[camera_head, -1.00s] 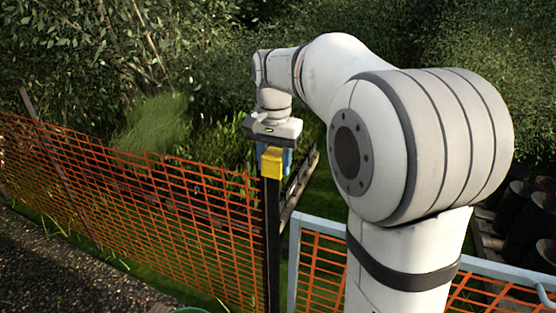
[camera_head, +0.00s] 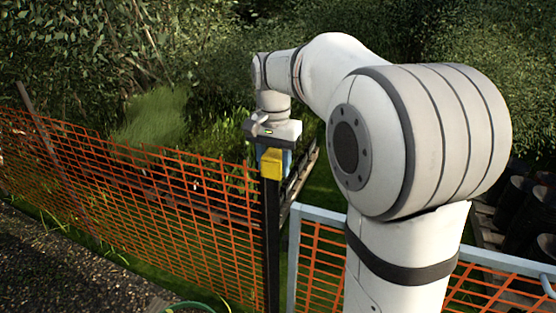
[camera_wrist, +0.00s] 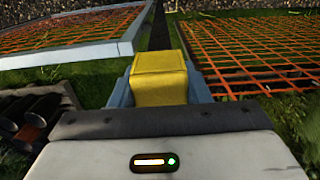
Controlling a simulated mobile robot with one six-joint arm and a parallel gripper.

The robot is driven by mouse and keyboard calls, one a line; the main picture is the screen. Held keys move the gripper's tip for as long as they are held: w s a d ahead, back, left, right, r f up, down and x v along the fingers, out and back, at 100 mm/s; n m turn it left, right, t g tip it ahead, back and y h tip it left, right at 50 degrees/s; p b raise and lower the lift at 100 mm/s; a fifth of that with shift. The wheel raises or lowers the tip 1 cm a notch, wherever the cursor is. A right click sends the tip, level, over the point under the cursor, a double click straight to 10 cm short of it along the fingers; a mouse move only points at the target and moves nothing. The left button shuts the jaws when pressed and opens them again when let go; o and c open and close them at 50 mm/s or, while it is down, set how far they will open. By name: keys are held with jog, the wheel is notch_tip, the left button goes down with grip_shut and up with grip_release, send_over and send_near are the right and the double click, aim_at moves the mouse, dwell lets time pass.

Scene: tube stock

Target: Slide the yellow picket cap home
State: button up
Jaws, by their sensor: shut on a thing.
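The yellow picket cap (camera_head: 271,162) sits at the top of a dark upright picket (camera_head: 271,245) in the head view. My gripper (camera_head: 274,158) is shut on the cap from above, with blue fingers at its sides. In the wrist view the yellow cap (camera_wrist: 159,78) lies between the two blue-grey fingers of my gripper (camera_wrist: 160,92). The cap looks upright and in line with the picket. The cap hides the picket's top, so I cannot tell how far down it sits.
Orange mesh fencing (camera_head: 130,195) runs left from the picket. A pale metal-framed mesh panel (camera_head: 330,216) stands to the right. A dark rail-like piece (camera_head: 300,180) lies behind the picket. Dark cylinders (camera_head: 520,210) stand at far right, and dense bushes fill the back.

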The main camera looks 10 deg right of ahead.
jog(key=shift+f, duration=0.25)
jog(key=o, duration=1)
jog(key=shift+r, duration=0.15)
notch_tip(320, 180, up, 8)
jog(key=shift+f, duration=0.2)
jog(key=s+f+n+t, duration=0.1)
jog(key=s+f+n, duration=0.1)
jog(key=s+f, duration=0.3)
jog(key=s+d+f+n+t, duration=0.1)
jog(key=s+f+n, duration=0.1)
jog(key=s+f, duration=0.3)
jog(key=s+f+n+t, duration=0.1)
jog(key=s+f+n, duration=0.2)
jog(key=s, duration=0.8)
jog(key=shift+d+f, duration=0.2)
jog(key=shift+f, duration=1.05)
